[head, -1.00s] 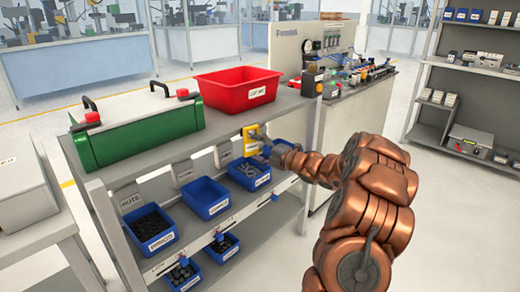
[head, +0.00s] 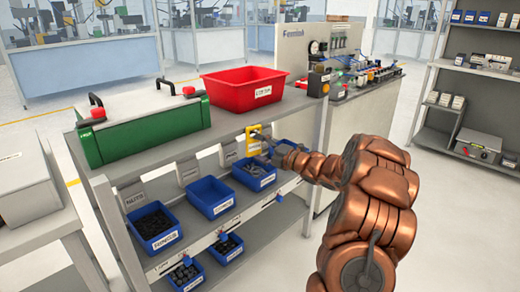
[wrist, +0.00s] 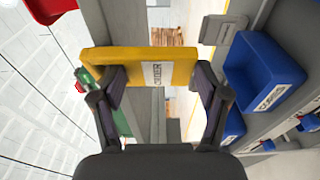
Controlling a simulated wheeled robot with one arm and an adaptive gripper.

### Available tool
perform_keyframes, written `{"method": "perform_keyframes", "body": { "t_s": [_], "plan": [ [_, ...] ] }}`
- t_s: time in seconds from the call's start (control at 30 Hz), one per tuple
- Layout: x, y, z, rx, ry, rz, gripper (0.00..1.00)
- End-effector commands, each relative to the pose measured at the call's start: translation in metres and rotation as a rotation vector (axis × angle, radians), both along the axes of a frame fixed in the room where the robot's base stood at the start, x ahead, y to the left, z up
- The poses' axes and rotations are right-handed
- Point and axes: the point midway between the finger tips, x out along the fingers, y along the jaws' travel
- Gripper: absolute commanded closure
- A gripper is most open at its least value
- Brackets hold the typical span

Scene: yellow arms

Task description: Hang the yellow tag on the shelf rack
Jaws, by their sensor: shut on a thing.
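The yellow tag (head: 253,140) is at the front edge of the shelf rack (head: 200,137), just below its top board. In the wrist view the tag (wrist: 140,62) is a thick yellow plate with a white printed label, and my gripper (wrist: 158,88) is shut on it, one finger at each side. My gripper also shows in the head view (head: 268,148), at the right part of the rack's front. Several grey tags (head: 188,172) hang along the same edge to the left. Whether the yellow tag touches the rack or a hook cannot be told.
Blue bins (head: 210,197) with parts stand on the shelf below, close to my gripper. A red bin (head: 243,90) and a green case (head: 142,127) stand on the top board. A grey bench (head: 30,210) is at the left. The floor at the right is clear.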

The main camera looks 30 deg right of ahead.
Motion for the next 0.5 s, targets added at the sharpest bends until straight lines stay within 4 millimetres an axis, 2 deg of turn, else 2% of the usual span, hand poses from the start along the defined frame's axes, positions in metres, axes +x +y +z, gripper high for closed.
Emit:
{"method": "perform_keyframes", "body": {
  "t_s": [0.07,0.1,0.33,0.5],
  "plan": [
    [0.0001,0.0003,-0.0002,0.000,0.000,0.000,0.72],
    [0.0001,0.0003,-0.0002,0.000,0.000,0.001,0.25],
    [0.0001,0.0001,0.0001,0.000,0.000,0.000,0.01],
    [-0.0001,-0.0001,0.0005,0.000,-0.001,0.000,0.00]
  ]
}}
